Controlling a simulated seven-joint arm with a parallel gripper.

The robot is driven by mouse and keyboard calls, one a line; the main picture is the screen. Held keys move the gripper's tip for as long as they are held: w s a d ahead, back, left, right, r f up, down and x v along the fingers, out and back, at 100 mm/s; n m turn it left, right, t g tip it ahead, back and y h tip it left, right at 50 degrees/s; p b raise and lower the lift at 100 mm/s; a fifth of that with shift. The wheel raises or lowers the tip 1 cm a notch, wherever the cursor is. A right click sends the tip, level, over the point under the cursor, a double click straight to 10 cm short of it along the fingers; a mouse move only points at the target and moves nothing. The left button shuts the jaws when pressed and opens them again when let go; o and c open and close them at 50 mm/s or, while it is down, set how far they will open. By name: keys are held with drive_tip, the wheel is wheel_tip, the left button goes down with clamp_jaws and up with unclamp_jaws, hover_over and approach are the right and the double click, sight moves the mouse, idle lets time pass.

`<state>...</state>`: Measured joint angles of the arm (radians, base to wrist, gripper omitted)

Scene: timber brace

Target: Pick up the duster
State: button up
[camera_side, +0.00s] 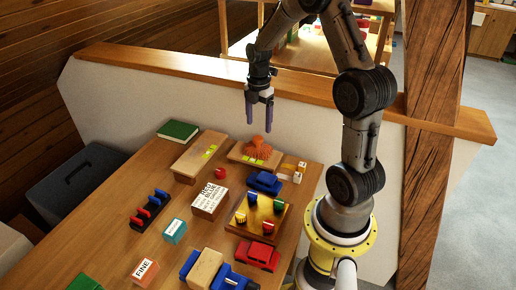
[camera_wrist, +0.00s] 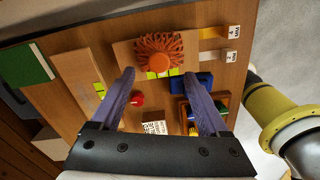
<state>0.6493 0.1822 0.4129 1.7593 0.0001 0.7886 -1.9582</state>
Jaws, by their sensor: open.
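The duster (camera_side: 258,148) is an orange, shaggy thing on a flat wooden board (camera_side: 238,153) at the far side of the table. In the wrist view the duster (camera_wrist: 159,50) shows its fringe around a smooth orange knob, just beyond my fingertips. My gripper (camera_side: 259,118) is above the duster, pointing down, with a gap between them. Its two purple fingers (camera_wrist: 159,76) are apart, with nothing held between them.
A second wooden board (camera_side: 197,155) and a green book (camera_side: 178,131) lie to the left. A blue toy car (camera_side: 264,183), a red knob (camera_side: 220,173) and small labelled blocks (camera_side: 293,170) are close by. A low wall with a wooden ledge (camera_side: 180,65) stands behind the table.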

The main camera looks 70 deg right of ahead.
sight(258, 138)
drive_tip(key=shift+w+f, duration=0.1)
drive_tip(key=shift+f, duration=3.8)
clamp_jaws()
